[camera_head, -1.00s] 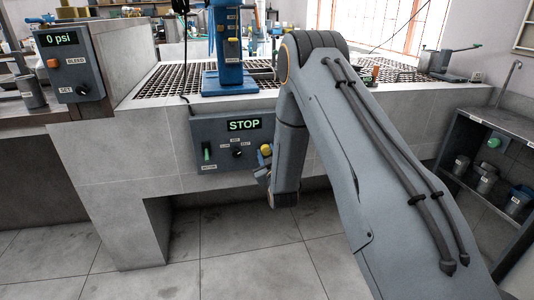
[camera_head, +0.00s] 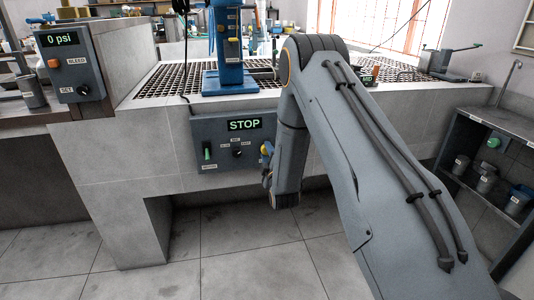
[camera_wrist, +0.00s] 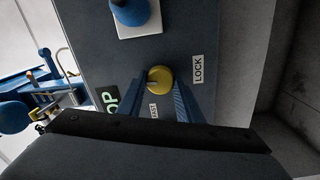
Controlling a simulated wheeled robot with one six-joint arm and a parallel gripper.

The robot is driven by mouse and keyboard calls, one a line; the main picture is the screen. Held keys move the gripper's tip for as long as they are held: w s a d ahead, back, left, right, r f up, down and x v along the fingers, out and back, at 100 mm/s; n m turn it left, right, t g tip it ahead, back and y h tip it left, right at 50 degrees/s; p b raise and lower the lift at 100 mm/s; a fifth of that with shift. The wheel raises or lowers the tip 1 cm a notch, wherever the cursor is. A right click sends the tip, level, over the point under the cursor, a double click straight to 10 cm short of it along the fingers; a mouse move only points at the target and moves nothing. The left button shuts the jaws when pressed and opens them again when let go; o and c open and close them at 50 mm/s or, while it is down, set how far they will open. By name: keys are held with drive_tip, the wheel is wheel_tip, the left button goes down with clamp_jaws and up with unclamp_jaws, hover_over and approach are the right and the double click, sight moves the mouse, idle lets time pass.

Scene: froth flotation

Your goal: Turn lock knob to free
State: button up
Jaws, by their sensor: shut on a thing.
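The yellow lock knob (camera_wrist: 158,78) sits on a dark panel beside a white LOCK label (camera_wrist: 198,68). My gripper (camera_wrist: 159,86) has its blue fingers on either side of the knob and is shut on it. A small pointer or slot shows on the knob's face, but I cannot tell its exact setting. In the head view the knob (camera_head: 266,148) shows at the right end of the control panel (camera_head: 222,128), next to the STOP display (camera_head: 245,125). My arm hides the panel's right edge and most of the gripper there.
The panel also carries a green switch (camera_head: 207,151) and a black selector knob (camera_head: 237,152). A blue machine column (camera_head: 228,45) stands on the grating above. A blue rounded part on a white plate (camera_wrist: 143,27) is near the fingers. Open floor lies below.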

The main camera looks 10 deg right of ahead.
drive_tip(key=shift+n, duration=0.7)
drive_tip(key=shift+f, duration=0.1)
drive_tip(key=o, duration=1)
drive_tip(key=shift+o, duration=0.2)
drive_tip(key=s, duration=0.7)
drive_tip(key=shift+s, duration=0.4)
